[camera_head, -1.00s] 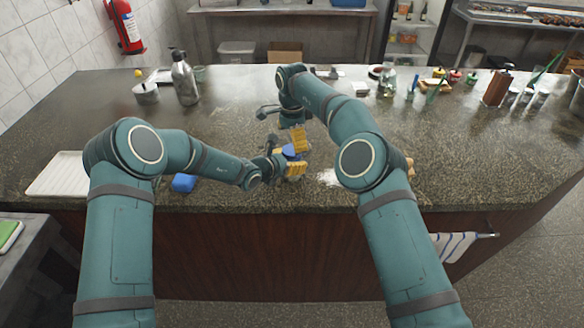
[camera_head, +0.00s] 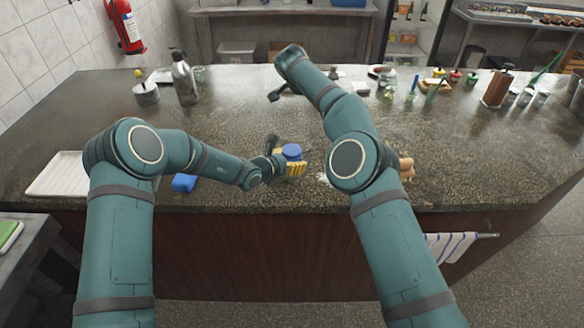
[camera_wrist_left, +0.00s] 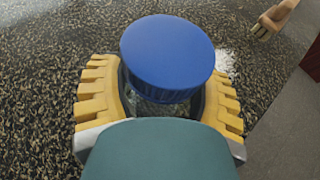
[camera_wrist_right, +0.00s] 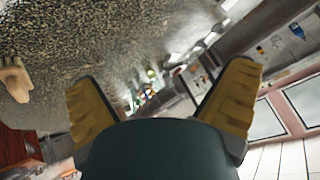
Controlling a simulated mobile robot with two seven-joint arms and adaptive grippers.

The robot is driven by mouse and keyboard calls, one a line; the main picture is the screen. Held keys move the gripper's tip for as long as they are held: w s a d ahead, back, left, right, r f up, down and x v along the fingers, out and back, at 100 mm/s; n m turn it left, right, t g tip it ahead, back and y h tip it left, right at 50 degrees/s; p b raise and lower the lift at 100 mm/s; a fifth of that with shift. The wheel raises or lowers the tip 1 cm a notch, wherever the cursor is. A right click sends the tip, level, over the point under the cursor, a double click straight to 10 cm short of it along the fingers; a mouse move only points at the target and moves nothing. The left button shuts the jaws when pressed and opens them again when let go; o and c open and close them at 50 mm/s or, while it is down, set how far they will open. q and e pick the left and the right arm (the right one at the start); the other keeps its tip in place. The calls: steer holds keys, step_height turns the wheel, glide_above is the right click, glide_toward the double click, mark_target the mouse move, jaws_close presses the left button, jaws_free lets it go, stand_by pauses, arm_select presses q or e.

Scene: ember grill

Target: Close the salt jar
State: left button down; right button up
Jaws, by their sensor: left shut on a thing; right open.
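The salt jar wears a round blue lid (camera_head: 291,150) on top. My left gripper (camera_head: 294,168) is shut around the jar's body near the front of the counter. In the left wrist view the lid (camera_wrist_left: 168,50) looks seated over the clear jar (camera_wrist_left: 160,105), between the yellow fingers; how tightly it is turned I cannot tell. My right gripper (camera_wrist_right: 160,85) is open and empty in its wrist view, away from the jar.
A blue block (camera_head: 184,182) and a white tray (camera_head: 62,175) lie to the left of the jar. White grains (camera_head: 322,179) lie on the counter to its right, near a wooden item (camera_head: 406,165). A metal bottle (camera_head: 185,80) stands further back. The middle of the counter is clear.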

steer(key=w+a+r+n+t, duration=0.2)
steer(key=w+r+n+t, duration=0.4)
steer(key=r, duration=0.2)
steer(key=a+r+n+t+y, duration=0.3)
steer(key=a+r+n+y, duration=0.3)
steer(key=n, duration=0.6)
steer(key=shift+a+y, duration=1.2)
arm_select(q)
jaws_free()
steer(key=shift+a, duration=0.1)
